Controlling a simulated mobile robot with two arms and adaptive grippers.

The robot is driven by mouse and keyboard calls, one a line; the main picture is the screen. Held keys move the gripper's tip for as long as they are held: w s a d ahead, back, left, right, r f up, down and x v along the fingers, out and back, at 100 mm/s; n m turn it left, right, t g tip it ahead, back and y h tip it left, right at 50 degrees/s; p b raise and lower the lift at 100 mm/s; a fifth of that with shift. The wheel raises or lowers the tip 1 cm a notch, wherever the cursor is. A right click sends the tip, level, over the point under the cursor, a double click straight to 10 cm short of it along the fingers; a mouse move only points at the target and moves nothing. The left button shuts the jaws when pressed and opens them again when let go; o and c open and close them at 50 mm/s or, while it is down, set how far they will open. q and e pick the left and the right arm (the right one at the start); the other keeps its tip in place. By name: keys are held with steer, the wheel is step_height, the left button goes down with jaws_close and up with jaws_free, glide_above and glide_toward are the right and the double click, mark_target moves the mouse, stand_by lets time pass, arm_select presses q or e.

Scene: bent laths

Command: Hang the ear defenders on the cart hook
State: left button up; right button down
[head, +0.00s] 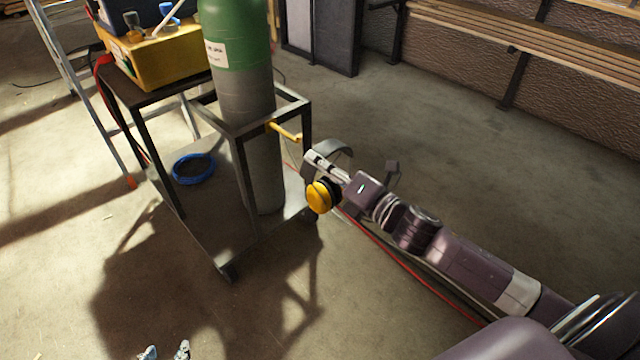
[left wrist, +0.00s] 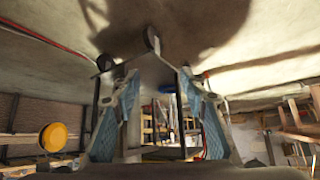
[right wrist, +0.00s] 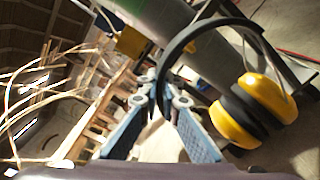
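The yellow cart hook (head: 285,132) sticks out to the right from the top rail of the dark metal cart (head: 241,190). The ear defenders (head: 319,197) have yellow cups and a dark headband, and hang just right of and below the hook, apart from it. My right gripper (head: 318,160) is shut on the headband. The right wrist view shows the headband arching past the closed fingertips (right wrist: 163,92), with the cups (right wrist: 268,97) on the right. My left gripper (head: 166,351) is open and empty at the bottom edge; its spread fingers show in the left wrist view (left wrist: 158,90).
A tall green and grey gas cylinder (head: 240,60) stands in the cart, beside the hook. A yellow box (head: 160,60) stands on the cart's upper shelf. A blue ring (head: 193,168) lies on its lower deck. A red hose (head: 400,262) crosses the floor. Floor right of the cart is largely clear.

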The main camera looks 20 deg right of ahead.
steer(key=shift+w+d+f+b, duration=0.3)
steer(key=shift+f+b, duration=0.05)
steer(key=shift+f, duration=0.25)
steer(key=shift+w+d, duration=0.2)
steer(key=shift+w, duration=0.05)
arm_select(q)
steer(key=shift+w+d+r+t+h+b, duration=0.75)
steer(key=shift+w+r+t, duration=1.25)
steer(key=shift+r, duration=1.9)
steer(key=shift+w+d+r+t+h+b, duration=0.45)
steer(key=shift+w+d+r+t+b, duration=1.1)
steer(key=shift+r, duration=2.35)
step_height(320, 180, up, 13)
steer(key=s+t+h+b, duration=0.1)
steer(key=s+t+h, duration=0.1)
steer(key=t, duration=0.6)
steer(key=shift+s+f+m, duration=0.2)
steer(key=shift+s+m, duration=0.1)
steer(key=shift+m, duration=0.1)
arm_select(e)
steer(key=f+x, duration=0.3)
steer(key=x, duration=1.3)
steer(key=shift+w+a, duration=0.3)
steer(key=shift+w, duration=0.05)
